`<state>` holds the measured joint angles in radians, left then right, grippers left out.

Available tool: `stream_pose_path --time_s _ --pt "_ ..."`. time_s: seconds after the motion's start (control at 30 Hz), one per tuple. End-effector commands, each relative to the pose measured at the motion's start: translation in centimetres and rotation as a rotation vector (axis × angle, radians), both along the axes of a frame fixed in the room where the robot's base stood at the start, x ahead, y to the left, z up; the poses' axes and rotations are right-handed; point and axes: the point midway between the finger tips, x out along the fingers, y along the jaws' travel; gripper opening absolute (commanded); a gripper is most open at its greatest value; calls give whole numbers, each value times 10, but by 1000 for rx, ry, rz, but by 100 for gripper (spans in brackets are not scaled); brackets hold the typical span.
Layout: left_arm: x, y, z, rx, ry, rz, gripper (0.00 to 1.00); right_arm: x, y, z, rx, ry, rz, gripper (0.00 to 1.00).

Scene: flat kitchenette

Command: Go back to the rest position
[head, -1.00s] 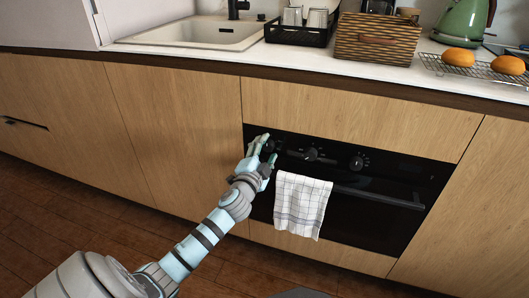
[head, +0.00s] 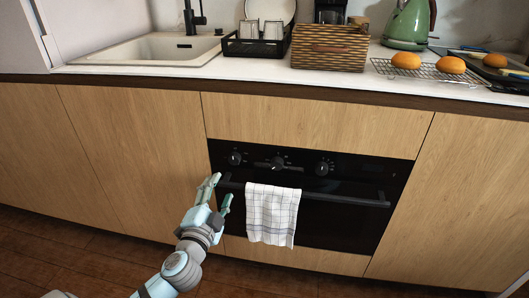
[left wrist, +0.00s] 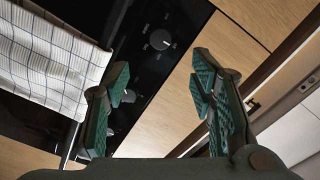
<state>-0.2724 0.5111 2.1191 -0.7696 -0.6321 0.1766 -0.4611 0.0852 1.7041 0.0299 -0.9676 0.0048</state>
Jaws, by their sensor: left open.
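My left gripper (head: 216,190) is open and empty in front of the left end of the black oven (head: 330,220), below its left knob (head: 235,159). In the left wrist view my open fingers (left wrist: 160,95) frame the oven's edge and a wooden cabinet front, with nothing between them. A knob also shows there (left wrist: 160,40), ahead of the fingers. A white checked towel (head: 272,215) hangs over the oven handle (head: 345,197), to the right of my gripper and apart from it. My right gripper is not in view.
Flat wooden cabinet fronts (head: 130,150) flank the oven. The floor in front is clear.

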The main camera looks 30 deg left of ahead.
Motion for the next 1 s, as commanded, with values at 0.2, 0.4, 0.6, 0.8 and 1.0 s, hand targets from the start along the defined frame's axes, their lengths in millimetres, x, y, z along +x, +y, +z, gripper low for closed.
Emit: stream_pose_path --time_s 0.2,0.4,0.6,0.8,1.0 --pt "-1 4 -7 -5 26 18 50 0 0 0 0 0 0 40" --pt "-33 18 -131 -282 337 159 50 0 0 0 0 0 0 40" --pt "-130 -42 -285 -685 741 298 50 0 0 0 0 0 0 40" --pt "-230 -139 -363 -1003 1000 395 50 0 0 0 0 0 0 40" --pt "-265 -127 -311 -980 1037 438 50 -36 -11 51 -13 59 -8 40"
